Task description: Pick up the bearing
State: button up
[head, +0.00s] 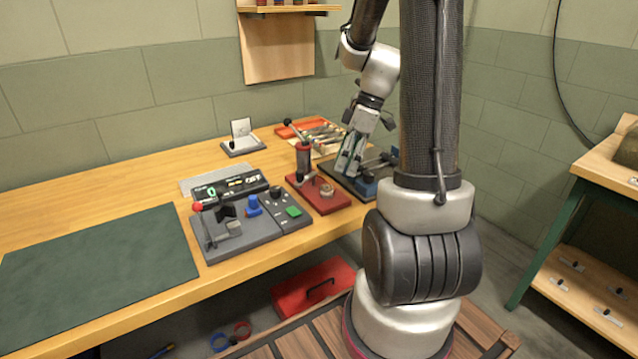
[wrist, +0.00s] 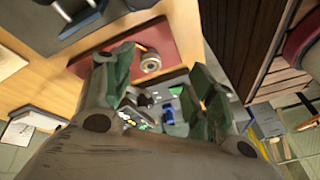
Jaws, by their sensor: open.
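The bearing (head: 327,191) is a small metal ring on the red base (head: 333,205) of a press with a black-handled lever, on the wooden bench. In the wrist view the bearing (wrist: 151,64) shows on the red plate (wrist: 170,40), in the gap beyond my fingertips and nearer the left finger. My gripper (head: 349,168) is open and empty, pointing down, above and a little right of the bearing in the head view. Its two green-grey fingers (wrist: 163,68) stand apart in the wrist view and do not appear to touch the bearing.
The press column (head: 304,158) stands just behind the bearing. A dark fixture with a blue part (head: 366,186) is close right of it. A grey control unit (head: 225,240) lies to the left. The green mat (head: 100,262) is bare. A red toolbox (head: 313,286) sits below the bench.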

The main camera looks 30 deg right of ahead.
aim_at(327, 187)
jog(key=a+f+n, duration=0.1)
jog(key=f+n, duration=0.1)
jog(key=w+a+f+n, duration=0.1)
jog(key=f, duration=0.1)
jog(key=w+a+f+n, duration=0.1)
jog(key=f+n, duration=0.1)
jog(key=shift+w+a+f+n+t, duration=0.1)
jog(key=shift+a+f+n+t, duration=0.1)
jog(key=shift+a+n+t, duration=0.15)
jog(key=shift+c, duration=0.2)
jog(key=c, duration=1.2)
notch_tip(327, 187, up, 10)
